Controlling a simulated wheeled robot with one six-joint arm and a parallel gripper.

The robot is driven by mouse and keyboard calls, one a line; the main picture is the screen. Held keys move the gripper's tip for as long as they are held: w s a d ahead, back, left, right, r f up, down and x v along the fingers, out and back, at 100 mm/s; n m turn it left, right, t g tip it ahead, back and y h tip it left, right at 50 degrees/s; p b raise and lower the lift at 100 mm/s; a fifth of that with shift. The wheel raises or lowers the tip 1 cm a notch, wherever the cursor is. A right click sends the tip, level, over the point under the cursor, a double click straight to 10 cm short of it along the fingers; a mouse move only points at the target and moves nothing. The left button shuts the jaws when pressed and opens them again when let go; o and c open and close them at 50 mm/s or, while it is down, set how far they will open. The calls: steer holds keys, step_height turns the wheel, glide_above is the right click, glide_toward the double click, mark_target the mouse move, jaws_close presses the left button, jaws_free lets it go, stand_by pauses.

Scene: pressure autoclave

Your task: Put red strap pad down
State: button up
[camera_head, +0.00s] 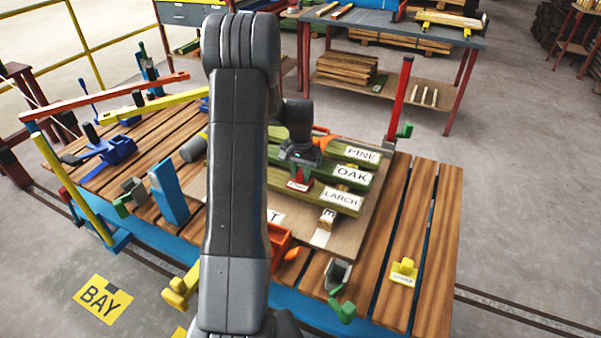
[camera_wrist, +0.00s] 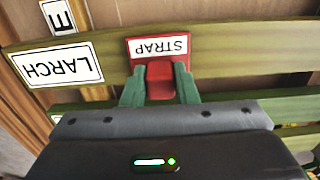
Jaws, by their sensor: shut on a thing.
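The red strap pad (camera_head: 299,186), with a white label reading STRAP, is between the fingers of my gripper (camera_head: 300,168). In the wrist view the pad (camera_wrist: 160,47) shows its red block between the two green fingers of my gripper (camera_wrist: 160,88). My gripper is shut on it. The pad is at the green LARCH board (camera_head: 325,193), over or against its surface; I cannot tell whether it bears on the board. The LARCH label (camera_wrist: 58,65) lies to the left of the pad in the wrist view.
Boards labelled OAK (camera_head: 352,175) and PINE (camera_head: 362,155) lie beyond LARCH. A red upright post (camera_head: 400,100) stands at the right. A yellow pad (camera_head: 404,267) sits on the slatted table's right front.

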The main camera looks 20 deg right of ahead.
mark_target(300, 172)
steer(key=o, duration=1)
step_height(300, 172, up, 12)
steer(key=shift+r, duration=0.15)
